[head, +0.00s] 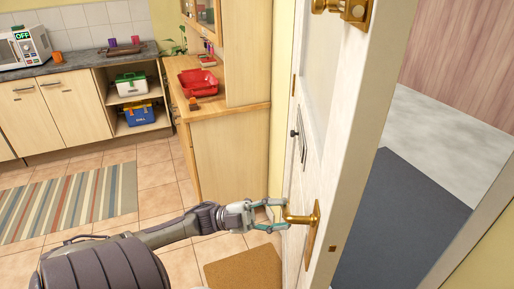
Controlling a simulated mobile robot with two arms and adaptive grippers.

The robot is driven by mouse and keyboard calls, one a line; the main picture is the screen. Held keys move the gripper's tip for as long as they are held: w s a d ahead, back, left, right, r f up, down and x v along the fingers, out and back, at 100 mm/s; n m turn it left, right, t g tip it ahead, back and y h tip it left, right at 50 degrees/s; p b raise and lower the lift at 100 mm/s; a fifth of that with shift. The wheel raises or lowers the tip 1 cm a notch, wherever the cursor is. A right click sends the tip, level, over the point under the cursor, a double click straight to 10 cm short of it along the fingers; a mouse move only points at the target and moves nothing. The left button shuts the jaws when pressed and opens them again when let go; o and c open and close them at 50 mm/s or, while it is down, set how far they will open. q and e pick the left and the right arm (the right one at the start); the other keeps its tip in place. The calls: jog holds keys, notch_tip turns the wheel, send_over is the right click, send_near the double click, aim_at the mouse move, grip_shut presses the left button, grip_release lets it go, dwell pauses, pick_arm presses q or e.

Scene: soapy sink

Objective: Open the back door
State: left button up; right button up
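The white back door (349,120) stands ajar, its edge facing me, with grey floor visible beyond it on the right. A brass handle (303,219) on a brass plate is on the door's room-side face. A brass lock (345,8) sits at the top of the door. My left gripper (282,215) is at the handle's left end, its fingers spread above and below the lever. I cannot tell whether the fingers touch the handle. My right gripper is not in view.
A wooden cabinet (225,155) with a red dish rack (199,83) stands left of the door. A tan mat (244,270) lies on the tiles near the door. A striped rug (70,205) lies at left. A dark grey mat (400,220) lies beyond the door.

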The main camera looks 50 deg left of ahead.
pick_arm(q)
jog(key=v, duration=0.9)
jog(key=shift+a+f, duration=0.15)
jog(key=shift+a, duration=0.15)
jog(key=shift+s, duration=0.15)
